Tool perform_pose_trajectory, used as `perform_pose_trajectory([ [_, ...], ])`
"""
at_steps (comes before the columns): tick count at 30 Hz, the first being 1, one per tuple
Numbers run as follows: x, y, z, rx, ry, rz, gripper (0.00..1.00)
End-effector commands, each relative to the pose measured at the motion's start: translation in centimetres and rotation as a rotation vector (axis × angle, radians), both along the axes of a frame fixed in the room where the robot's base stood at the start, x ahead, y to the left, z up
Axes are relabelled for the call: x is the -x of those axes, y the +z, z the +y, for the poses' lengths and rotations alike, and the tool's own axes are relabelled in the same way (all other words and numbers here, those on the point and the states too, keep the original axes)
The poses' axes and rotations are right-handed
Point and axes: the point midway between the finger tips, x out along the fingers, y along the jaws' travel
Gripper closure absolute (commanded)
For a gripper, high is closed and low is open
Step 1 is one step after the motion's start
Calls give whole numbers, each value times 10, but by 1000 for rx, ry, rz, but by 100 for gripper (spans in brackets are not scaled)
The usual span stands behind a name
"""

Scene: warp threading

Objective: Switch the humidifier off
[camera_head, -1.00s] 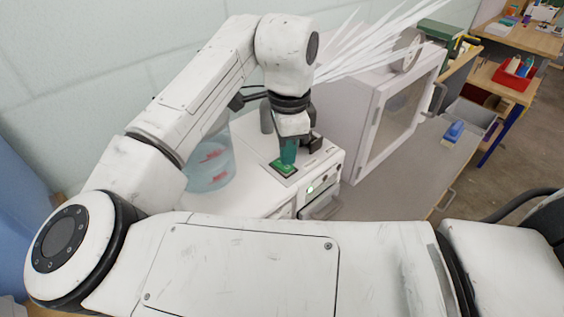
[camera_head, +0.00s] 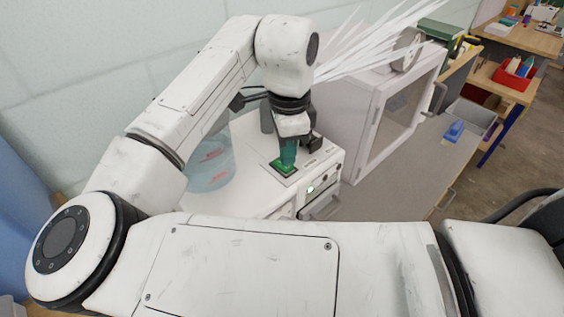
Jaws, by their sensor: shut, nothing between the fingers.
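The humidifier (camera_head: 258,190) is a white box with a clear bluish water tank (camera_head: 209,165) at its left. A green rocker switch (camera_head: 284,168) in a dark frame sits on its top. A small green light (camera_head: 310,189) glows on its front face. My gripper (camera_head: 287,160) is shut and empty, pointing down at the switch. Its greenish fingertips overlap the switch in the picture and seem to touch it. They hide part of the switch, so I cannot tell which way it is tipped.
A white cabinet (camera_head: 362,122) with a glass door stands just right of the humidifier. White strands (camera_head: 375,50) fan out above it. A red bin (camera_head: 512,75) is on a back shelf.

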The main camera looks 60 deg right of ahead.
Motion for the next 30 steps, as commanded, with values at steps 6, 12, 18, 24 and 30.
perform_pose_trajectory([
  [6, 0, -4, 0, -1, 0, 1, 100],
  [12, 0, -6, 0, -1, 0, 1, 100],
  [18, 0, -9, 0, -1, 0, 1, 100],
  [24, 0, -12, 0, 0, 0, 0, 100],
  [30, 0, -15, 0, -1, 0, -1, 100],
])
